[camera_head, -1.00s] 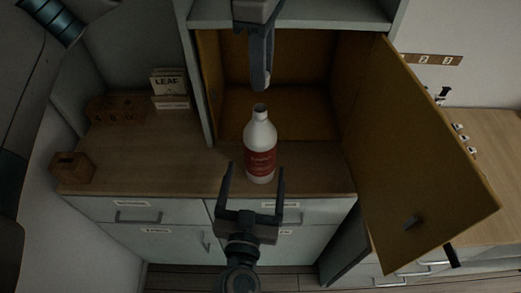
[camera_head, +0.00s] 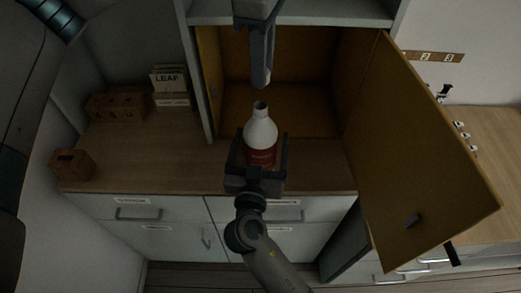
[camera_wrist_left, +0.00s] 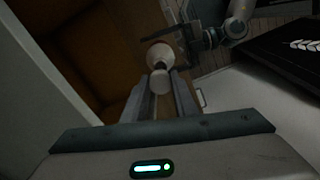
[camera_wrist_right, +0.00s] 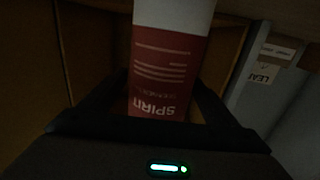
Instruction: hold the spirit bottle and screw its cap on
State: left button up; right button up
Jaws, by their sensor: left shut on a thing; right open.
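The white spirit bottle (camera_head: 261,134), with a red label, stands upright on the wooden counter in front of an open cabinet. Its neck is bare. My left gripper (camera_head: 262,80) hangs above the neck, shut on a small white cap (camera_wrist_left: 160,82); a gap shows between cap and neck. In the left wrist view the bottle (camera_wrist_left: 160,54) is beyond the cap. My right gripper (camera_head: 259,158) comes from the front, with its open fingers on both sides of the bottle's lower body. The right wrist view shows the red label (camera_wrist_right: 165,80) between these fingers.
The cabinet door (camera_head: 415,150) stands open on the right. A wooden block (camera_head: 72,165), a wooden organizer (camera_head: 117,105) and a LEAF box (camera_head: 169,80) sit on the left of the counter. The counter (camera_head: 150,150) left of the bottle is clear.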

jog(key=shift+w+d, duration=0.2)
jog(key=shift+w, duration=1)
jog(key=c, duration=1.6)
pick_arm(q)
send_over(262, 106)
jog(key=shift+f, duration=2.5)
jog(key=shift+f, duration=0.9)
jog(key=shift+f, duration=0.55)
